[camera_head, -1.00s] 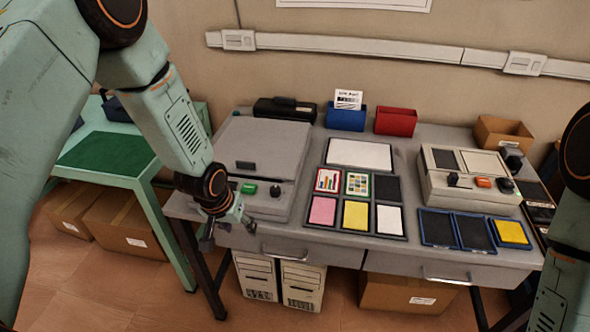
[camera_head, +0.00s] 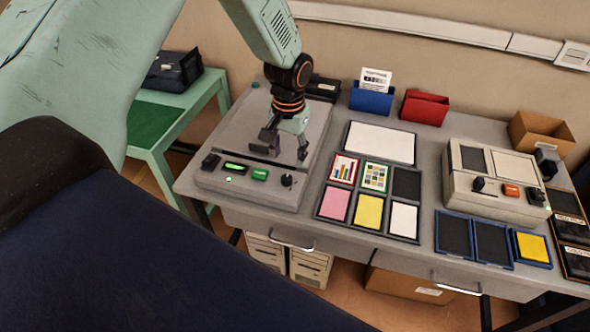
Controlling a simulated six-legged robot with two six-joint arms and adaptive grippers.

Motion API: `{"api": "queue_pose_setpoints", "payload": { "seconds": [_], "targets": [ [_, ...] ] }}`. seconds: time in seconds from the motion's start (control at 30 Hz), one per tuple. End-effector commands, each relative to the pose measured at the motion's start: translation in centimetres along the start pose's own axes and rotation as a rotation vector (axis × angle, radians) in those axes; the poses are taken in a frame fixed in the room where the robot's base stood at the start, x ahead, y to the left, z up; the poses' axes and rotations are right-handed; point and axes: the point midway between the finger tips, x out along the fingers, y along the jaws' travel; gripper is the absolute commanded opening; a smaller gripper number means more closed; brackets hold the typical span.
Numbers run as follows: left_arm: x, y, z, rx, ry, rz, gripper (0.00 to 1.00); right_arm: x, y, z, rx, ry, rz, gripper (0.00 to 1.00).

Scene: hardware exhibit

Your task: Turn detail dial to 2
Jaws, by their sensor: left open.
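A grey flatbed device (camera_head: 245,190) stands at the left of the grey table. Its front strip has a small lit green display, a green button (camera_head: 260,174) and a round black dial (camera_head: 287,180) near the right end. The dial's markings are too small to read, and I cannot tell for sure that it is the detail dial. My left gripper (camera_head: 288,154) is open and empty, pointing down over the device, just behind the dial and apart from it. My right gripper is out of view.
A beige device (camera_head: 454,187) with black knobs and an orange button stands at the right. Between them lies a framed tray (camera_head: 336,177) of colour cards. Blue pads (camera_head: 454,217) lie at the front right. A blue holder (camera_head: 371,101) and a red holder (camera_head: 425,107) stand behind.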

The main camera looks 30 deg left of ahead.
Motion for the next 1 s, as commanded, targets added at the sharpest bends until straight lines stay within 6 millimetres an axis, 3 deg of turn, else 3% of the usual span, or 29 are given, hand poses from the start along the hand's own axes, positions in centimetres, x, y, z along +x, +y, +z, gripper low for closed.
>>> {"api": "queue_pose_setpoints", "payload": {
  "seconds": [0.17,0.4,0.6,1.0],
  "targets": [
    [1.3,-0.2,0.8,-0.008,-0.017,-0.002,0.5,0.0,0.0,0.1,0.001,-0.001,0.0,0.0],
    [5.1,-0.2,1.0,-0.01,-0.016,-0.001,0.5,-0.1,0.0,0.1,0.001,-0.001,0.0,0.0],
    [7.2,-0.1,0.7,-0.007,-0.013,-0.001,0.5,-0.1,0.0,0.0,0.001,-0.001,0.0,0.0],
    [7.8,0.0,0.4,-0.005,-0.012,0.0,0.48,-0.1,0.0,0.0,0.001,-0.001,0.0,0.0]
  ]
}}
